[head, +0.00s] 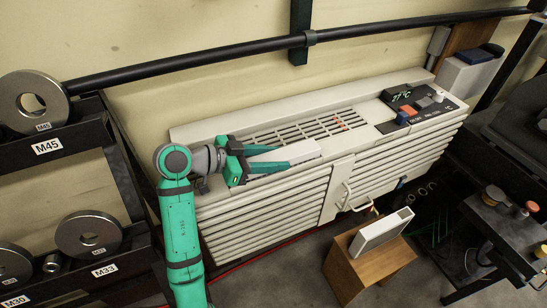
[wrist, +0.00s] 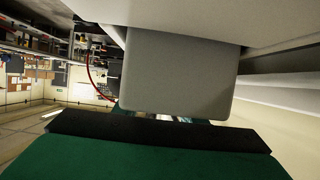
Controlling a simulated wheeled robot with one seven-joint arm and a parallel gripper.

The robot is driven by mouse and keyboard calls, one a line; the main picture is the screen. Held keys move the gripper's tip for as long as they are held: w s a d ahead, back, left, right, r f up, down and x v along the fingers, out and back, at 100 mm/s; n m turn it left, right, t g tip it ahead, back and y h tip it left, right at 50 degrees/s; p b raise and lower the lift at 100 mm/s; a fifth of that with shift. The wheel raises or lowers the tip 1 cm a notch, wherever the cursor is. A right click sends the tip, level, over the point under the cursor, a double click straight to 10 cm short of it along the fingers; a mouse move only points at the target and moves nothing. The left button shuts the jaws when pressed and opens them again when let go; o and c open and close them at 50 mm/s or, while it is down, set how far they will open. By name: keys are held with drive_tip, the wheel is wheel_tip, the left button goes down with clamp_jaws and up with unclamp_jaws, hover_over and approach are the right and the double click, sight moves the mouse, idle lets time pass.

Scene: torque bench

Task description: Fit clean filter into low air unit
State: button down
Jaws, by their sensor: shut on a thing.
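The low air unit (head: 270,210) is a long, pale, louvred cabinet against the wall, with a grille on top and a control panel at its right end. My gripper (head: 291,163) is over the left part of its top, fingers pointing right, shut on a pale slab (head: 297,153). The slab lies at or just above the unit's top; I cannot tell whether it is seated, nor whether it is the clean filter. In the wrist view, a dark-padded green finger (wrist: 160,140) shows below a grey block (wrist: 180,75). A white, flat-framed piece (head: 384,230) stands tilted on a wooden box.
The wooden box (head: 365,262) stands on the floor before the unit. A black rack with metal weights (head: 88,234) is at left. A black rail (head: 200,59) runs along the wall above. A dark cart (head: 500,215) is at right.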

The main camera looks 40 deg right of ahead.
drive_tip(key=shift+f, duration=0.2)
drive_tip(key=c, duration=1)
unclamp_jaws()
drive_tip(key=shift+c, duration=0.2)
drive_tip(key=shift+r, duration=0.5)
drive_tip(key=r, duration=0.3)
drive_tip(key=shift+s, duration=0.2)
drive_tip(key=s+a+r, duration=0.7)
drive_tip(key=s+r, duration=0.2)
drive_tip(key=s, duration=0.2)
drive_tip(key=shift+s+a+r, duration=0.15)
drive_tip(key=shift+s+r, duration=0.05)
drive_tip(key=shift+s, duration=0.1)
drive_tip(key=shift+w, duration=0.1)
